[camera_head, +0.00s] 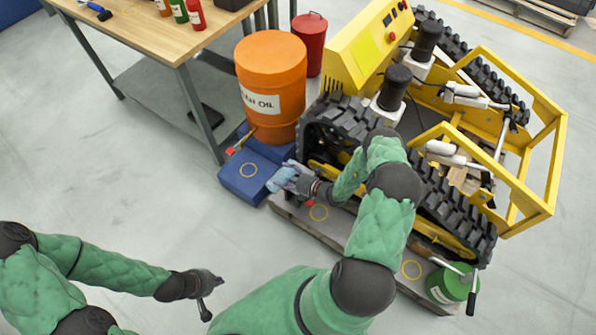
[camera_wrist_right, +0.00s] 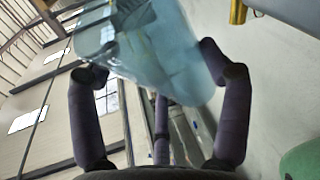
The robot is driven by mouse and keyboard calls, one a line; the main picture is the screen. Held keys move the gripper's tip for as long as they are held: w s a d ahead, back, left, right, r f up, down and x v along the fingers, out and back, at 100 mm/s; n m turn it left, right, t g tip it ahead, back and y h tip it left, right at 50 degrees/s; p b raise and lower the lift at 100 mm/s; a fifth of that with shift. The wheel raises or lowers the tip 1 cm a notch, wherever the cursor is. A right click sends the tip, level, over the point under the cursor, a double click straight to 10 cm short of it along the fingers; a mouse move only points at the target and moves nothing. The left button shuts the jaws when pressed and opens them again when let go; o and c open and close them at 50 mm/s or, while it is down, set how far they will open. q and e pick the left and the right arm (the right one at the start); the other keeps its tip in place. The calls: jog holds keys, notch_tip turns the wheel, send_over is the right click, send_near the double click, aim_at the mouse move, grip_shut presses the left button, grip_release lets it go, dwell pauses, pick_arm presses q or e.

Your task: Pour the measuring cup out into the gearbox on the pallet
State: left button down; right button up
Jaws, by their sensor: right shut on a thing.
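The measuring cup (camera_head: 284,178) is a clear, bluish vessel at the end of my right arm, above the edge of the blue base by the pallet. It fills the upper middle of the right wrist view (camera_wrist_right: 150,40), between the fingers. My right gripper (camera_head: 296,181) is shut on it. The cup looks tilted; its contents cannot be made out. The pallet (camera_head: 338,228) lies under the front of the tracked carrier. I cannot make out the gearbox clearly; my right arm covers part of the pallet. My left gripper (camera_head: 207,296) is over the floor at lower left, apart from everything.
An orange oil drum (camera_head: 271,90) stands on a blue base (camera_head: 247,178) just behind the cup. The yellow tracked carrier (camera_head: 480,150) fills the right side. A green can (camera_head: 447,287) stands at lower right. A workbench (camera_head: 165,35) is upper left; the left floor is clear.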

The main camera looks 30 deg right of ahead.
aim_at(275, 178)
jog(key=r+n+h+p, duration=0.1)
jog(key=p, duration=0.1)
jog(key=shift+a+r+n+p, duration=0.1)
jog(key=shift+r+n+p, duration=0.25)
jog(key=shift+n+p, duration=0.05)
jog(key=shift+r+n+h+p, duration=0.2)
jog(key=shift+n+h+p, duration=0.4)
jog(key=shift+p, duration=0.25)
jog(key=shift+a+r+n+h+p, duration=0.1)
jog(key=shift+n+h+p, duration=0.2)
jog(key=shift+n+p, duration=0.35)
jog(key=shift+a+n+h+p, duration=0.5)
jog(key=shift+a+n+p, duration=0.05)
jog(key=shift+p, duration=0.1)
jog(key=shift+s+a+n+h+p, duration=0.1)
jog(key=shift+a+n+h+p, duration=0.3)
jog(key=shift+a+n+h, duration=0.15)
jog(key=shift+s+a+f+n+h, duration=0.1)
jog(key=shift+a+f+n+h, duration=0.25)
jog(key=shift+n, duration=0.3)
jog(key=shift+a+f+n+h, duration=0.2)
jog(key=shift+f+n+h, duration=0.1)
jog(key=shift+n+h, duration=0.25)
